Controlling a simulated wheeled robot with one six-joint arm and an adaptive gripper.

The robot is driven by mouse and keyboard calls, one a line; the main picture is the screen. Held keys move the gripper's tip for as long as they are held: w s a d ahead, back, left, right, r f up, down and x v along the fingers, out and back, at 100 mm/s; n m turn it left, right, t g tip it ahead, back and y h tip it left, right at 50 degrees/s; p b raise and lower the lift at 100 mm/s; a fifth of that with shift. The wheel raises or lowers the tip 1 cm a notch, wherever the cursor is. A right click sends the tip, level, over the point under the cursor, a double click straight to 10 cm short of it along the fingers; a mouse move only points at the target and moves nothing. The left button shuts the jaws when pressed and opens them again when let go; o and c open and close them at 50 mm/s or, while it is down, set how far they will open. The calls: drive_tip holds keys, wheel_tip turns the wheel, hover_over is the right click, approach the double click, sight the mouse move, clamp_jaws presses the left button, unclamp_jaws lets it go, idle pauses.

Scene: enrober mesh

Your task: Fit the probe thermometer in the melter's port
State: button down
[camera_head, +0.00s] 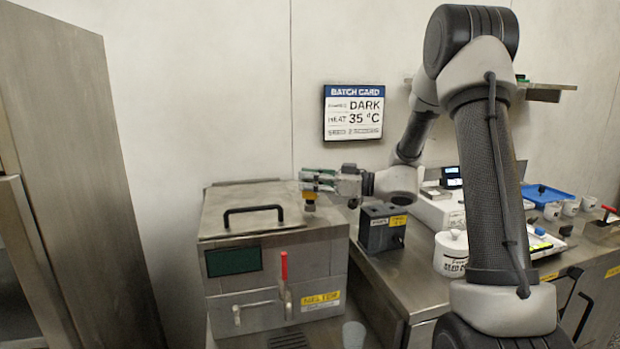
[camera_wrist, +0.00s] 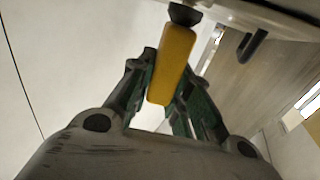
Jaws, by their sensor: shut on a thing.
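The melter (camera_head: 235,280) is a steel box at the left of the counter, with a yellow label, a dark panel and a black-handled lid. My gripper (camera_head: 308,186) is over the back right part of its top, shut on the yellow probe thermometer (camera_head: 309,197). In the wrist view the yellow body (camera_wrist: 172,68) is between my fingers (camera_wrist: 168,92), with a dark round piece (camera_wrist: 184,15) at its far end, close to the melter's top. I cannot tell whether that piece belongs to the thermometer or the port. The port opening is hidden, so seating is unclear.
The black lid handle (camera_head: 253,212) stands up left of my gripper. A dark grey block (camera_head: 382,228) and a white lidded pot (camera_head: 451,254) stand on the counter to the right. A red-handled lever (camera_head: 285,268) is on the melter's front. A batch card (camera_head: 353,112) hangs behind.

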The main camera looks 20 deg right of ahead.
drive_tip(key=shift+f, duration=0.1)
drive_tip(key=c, duration=1.3)
unclamp_jaws()
drive_tip(key=shift+o, duration=0.2)
drive_tip(key=v, duration=1.2)
